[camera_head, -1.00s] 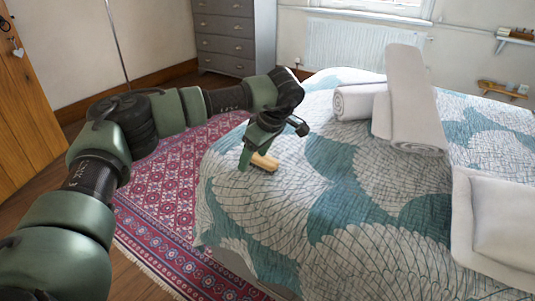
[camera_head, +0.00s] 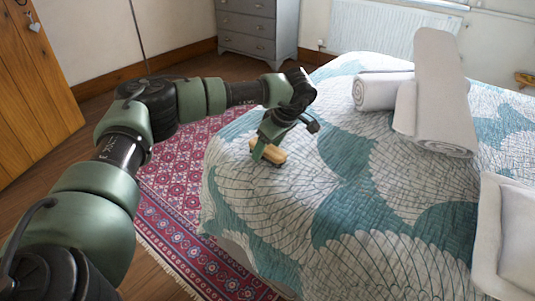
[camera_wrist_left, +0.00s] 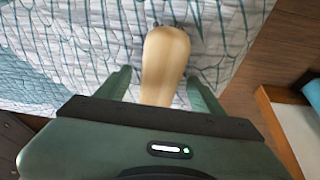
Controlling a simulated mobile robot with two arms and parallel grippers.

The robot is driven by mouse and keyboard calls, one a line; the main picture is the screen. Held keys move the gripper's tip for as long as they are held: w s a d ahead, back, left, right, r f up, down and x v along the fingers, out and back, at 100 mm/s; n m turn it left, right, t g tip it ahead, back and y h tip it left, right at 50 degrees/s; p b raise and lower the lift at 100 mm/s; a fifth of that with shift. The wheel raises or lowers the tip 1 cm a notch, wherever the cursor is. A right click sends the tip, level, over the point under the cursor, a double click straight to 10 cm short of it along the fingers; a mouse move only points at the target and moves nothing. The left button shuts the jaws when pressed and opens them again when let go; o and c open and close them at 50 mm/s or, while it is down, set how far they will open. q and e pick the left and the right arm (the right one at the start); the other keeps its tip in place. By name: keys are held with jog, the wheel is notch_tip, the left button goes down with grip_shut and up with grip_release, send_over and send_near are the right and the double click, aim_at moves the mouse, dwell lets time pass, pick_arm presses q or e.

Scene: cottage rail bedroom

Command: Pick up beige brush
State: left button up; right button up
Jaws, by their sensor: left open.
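The beige brush (camera_head: 270,152) lies on the patterned bedspread near the left edge of the bed. In the left wrist view the brush (camera_wrist_left: 165,62) points lengthwise between the two fingers, with space on both sides. My left gripper (camera_head: 262,150) is open and low over the brush, its fingers around it; in the left wrist view it shows as two green fingers (camera_wrist_left: 160,85). The near end of the brush is hidden by the gripper body in the wrist view. My right gripper is in neither view.
The bed (camera_head: 310,255) fills the right side, with rolled white towels (camera_head: 440,100) and a white pillow (camera_head: 490,245) on it. A grey chest of drawers (camera_head: 258,28) stands behind. A red rug (camera_head: 175,190) lies left of the bed.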

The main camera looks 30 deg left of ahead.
pick_arm(q)
jog(key=shift+a+f, duration=0.1)
jog(key=shift+f, duration=0.15)
dwell(0.6)
jog(key=shift+f, duration=0.15)
jog(key=shift+f, duration=0.1)
dwell(0.4)
grip_shut()
